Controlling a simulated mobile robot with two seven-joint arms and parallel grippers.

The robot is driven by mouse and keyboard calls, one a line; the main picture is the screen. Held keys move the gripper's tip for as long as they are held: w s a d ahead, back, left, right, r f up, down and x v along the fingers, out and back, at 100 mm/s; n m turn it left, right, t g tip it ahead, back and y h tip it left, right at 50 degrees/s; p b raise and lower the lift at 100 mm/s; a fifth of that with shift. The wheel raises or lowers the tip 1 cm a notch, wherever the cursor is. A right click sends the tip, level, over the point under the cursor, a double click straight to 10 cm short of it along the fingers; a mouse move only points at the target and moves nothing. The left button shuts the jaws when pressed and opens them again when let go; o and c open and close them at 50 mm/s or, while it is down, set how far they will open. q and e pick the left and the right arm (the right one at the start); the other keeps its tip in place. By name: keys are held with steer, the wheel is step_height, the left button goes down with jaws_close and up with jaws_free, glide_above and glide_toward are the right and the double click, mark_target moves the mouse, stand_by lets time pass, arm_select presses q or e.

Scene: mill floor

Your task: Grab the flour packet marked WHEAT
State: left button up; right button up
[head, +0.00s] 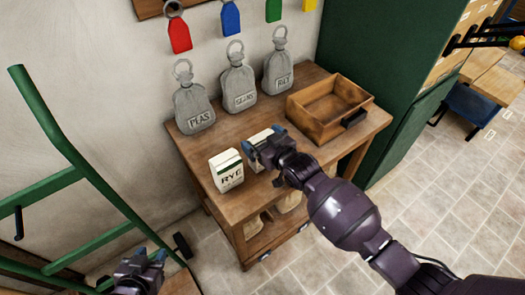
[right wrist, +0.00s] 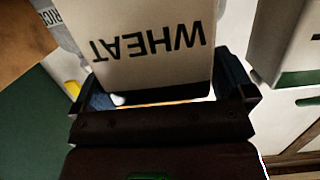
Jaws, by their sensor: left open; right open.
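The WHEAT flour packet (right wrist: 150,42) is white with black letters, upside down in the right wrist view. It stands between the two fingers of my right gripper (right wrist: 165,95), which is open. In the head view the packet (head: 260,136) is on the wooden table, partly hidden by my right gripper (head: 268,147). The white RYE packet (head: 227,171) with a green band stands to its left. My left gripper (head: 145,262) is open and empty at the lower left, away from the table.
Grey sacks stand along the back: PEAS (head: 193,103), one in the middle (head: 239,80) and one on the right (head: 277,66). An open wooden box (head: 304,125) sits at the table's right. A green rail frame (head: 70,160) stands at the left.

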steer(key=c, duration=1.2)
steer(key=shift+r, duration=0.1)
steer(key=shift+c, duration=0.6)
steer(key=shift+r, duration=0.15)
